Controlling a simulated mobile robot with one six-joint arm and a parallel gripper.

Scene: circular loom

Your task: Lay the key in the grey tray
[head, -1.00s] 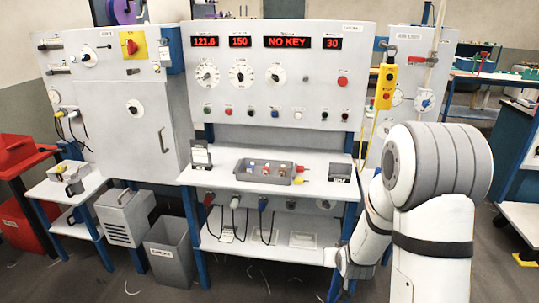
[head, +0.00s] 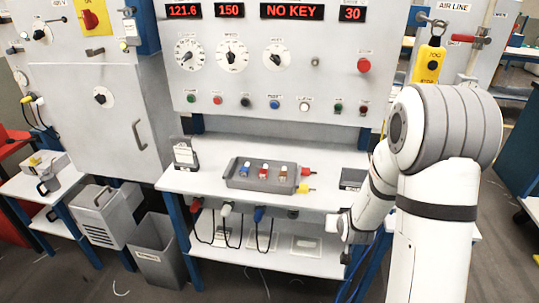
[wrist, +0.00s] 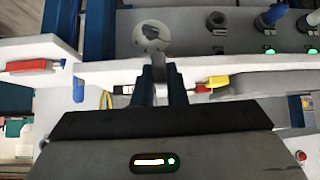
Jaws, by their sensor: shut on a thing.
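In the wrist view, the two dark blue fingers of my gripper (wrist: 167,88) are shut on a thin grey piece that looks like the key (wrist: 159,68). Its lower part is hidden between the fingers. In the head view, the grey tray (head: 233,182) lies on the white bench and holds small blue, red and brown pieces. In that view the end of my arm is low at the bench's right front corner, right of the tray and apart from it. The fingers and key cannot be made out there.
A red connector (head: 307,172) and a yellow one (head: 305,188) lie at the tray's right end. A small dark box (head: 352,179) stands farther right, and a card stand (head: 185,155) at the left. Plugs and cables hang under the bench edge.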

